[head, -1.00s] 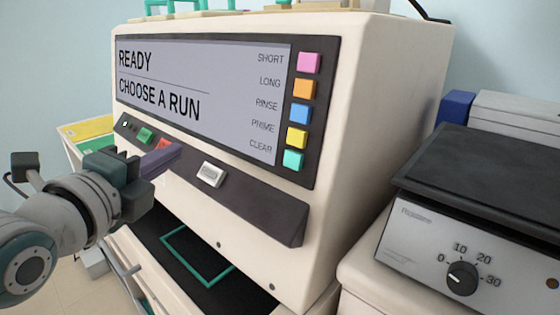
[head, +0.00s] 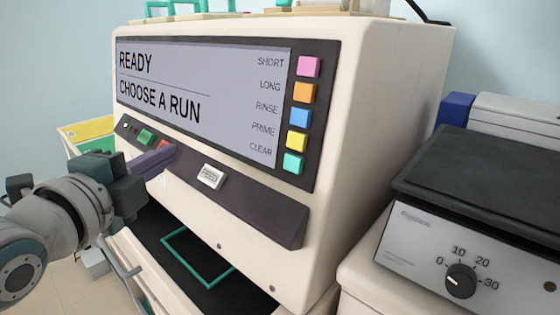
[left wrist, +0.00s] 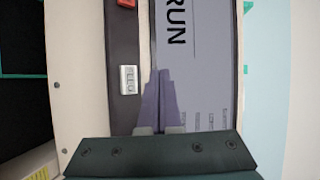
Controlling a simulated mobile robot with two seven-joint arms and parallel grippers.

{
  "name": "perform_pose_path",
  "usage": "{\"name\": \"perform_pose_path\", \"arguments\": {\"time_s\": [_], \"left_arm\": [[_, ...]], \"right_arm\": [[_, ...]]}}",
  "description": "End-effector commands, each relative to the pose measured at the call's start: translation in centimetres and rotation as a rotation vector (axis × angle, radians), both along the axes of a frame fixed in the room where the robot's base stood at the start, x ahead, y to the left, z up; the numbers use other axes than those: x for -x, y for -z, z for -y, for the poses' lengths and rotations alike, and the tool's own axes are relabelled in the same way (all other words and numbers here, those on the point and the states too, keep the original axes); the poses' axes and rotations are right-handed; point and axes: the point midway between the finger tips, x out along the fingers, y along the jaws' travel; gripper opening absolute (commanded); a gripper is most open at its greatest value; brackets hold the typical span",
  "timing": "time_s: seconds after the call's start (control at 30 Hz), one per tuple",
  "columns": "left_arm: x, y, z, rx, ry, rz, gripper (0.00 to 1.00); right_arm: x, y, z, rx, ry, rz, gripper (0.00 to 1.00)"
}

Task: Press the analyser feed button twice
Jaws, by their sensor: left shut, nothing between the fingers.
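The analyser (head: 355,110) is a cream machine whose screen (head: 200,95) reads READY and CHOOSE A RUN. Its feed button (head: 211,177) is a small white key marked FEED on the dark lower strip. I cannot tell whether the fingertips touch the panel. My right gripper is in neither view.
A green button (head: 145,137) and a partly hidden red button (head: 163,144) lie left of the feed button. Coloured run keys (head: 299,117) stand right of the screen. A hotplate (head: 465,240) with a dial stands at right. A dark tray area (head: 160,225) lies below.

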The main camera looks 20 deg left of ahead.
Motion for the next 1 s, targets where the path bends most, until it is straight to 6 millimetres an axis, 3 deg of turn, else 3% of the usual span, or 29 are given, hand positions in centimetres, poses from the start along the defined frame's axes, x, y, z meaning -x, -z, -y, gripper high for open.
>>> {"name": "perform_pose_path", "arguments": {"time_s": [0.3, 0.5, 0.7, 1.0], "left_arm": [[1.2, -1.3, -0.9, 0.665, -0.038, 0.074, 0.0], [1.8, -1.8, -1.1, 1.007, -0.052, 0.098, 0.0], [2.0, -2.0, -1.1, 1.177, -0.057, 0.106, 0.0], [2.1, -2.0, -1.1, 1.205, -0.059, 0.107, 0.0]], "right_arm": [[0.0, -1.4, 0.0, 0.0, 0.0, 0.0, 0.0], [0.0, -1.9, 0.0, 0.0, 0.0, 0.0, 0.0], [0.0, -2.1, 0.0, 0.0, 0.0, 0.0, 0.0], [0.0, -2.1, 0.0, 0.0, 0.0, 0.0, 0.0]]}}
